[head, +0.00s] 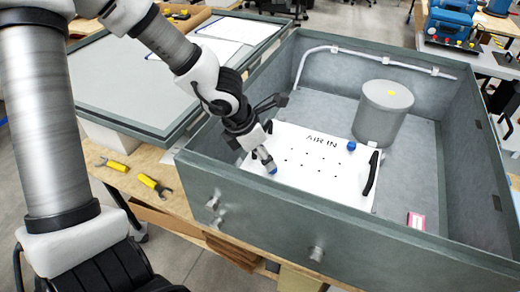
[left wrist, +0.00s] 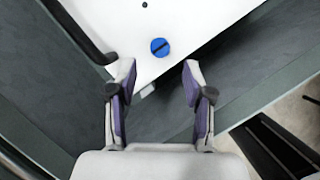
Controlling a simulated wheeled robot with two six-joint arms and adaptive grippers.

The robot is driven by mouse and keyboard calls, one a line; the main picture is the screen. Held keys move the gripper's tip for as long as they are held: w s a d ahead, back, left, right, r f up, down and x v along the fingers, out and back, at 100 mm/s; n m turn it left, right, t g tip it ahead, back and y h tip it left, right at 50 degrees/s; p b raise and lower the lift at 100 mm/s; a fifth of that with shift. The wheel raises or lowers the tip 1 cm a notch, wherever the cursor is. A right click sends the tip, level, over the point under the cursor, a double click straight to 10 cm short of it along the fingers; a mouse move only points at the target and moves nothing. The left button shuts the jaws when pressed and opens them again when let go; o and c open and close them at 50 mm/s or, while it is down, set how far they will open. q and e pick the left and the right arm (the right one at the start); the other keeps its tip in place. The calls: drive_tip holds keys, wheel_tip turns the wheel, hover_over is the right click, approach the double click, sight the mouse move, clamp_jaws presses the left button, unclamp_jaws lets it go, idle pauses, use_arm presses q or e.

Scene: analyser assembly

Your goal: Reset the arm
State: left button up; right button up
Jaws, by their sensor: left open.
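My left gripper (head: 264,156) reaches over the front wall of the grey analyser case (head: 300,215) and points down at the near-left corner of the white plate (head: 312,165). In the left wrist view the left gripper (left wrist: 157,80) is open, with nothing between its fingers. A blue slotted knob (left wrist: 159,47) sits on the plate corner just beyond the fingertips; it also shows in the head view (head: 272,171). The plate is marked "AIR IN" and has small holes, a black handle (head: 371,174) and another blue knob (head: 351,146). My right gripper is not in view.
A grey cylinder (head: 383,112) stands in the case behind the plate, near a white pipe (head: 380,62). A pink label (head: 416,221) lies at the case's front right. A grey lid (head: 130,85) lies to the left. Two yellow-handled tools (head: 150,183) lie on the wooden bench.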

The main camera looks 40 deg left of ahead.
use_arm(q)
drive_tip(key=shift+v, duration=0.95)
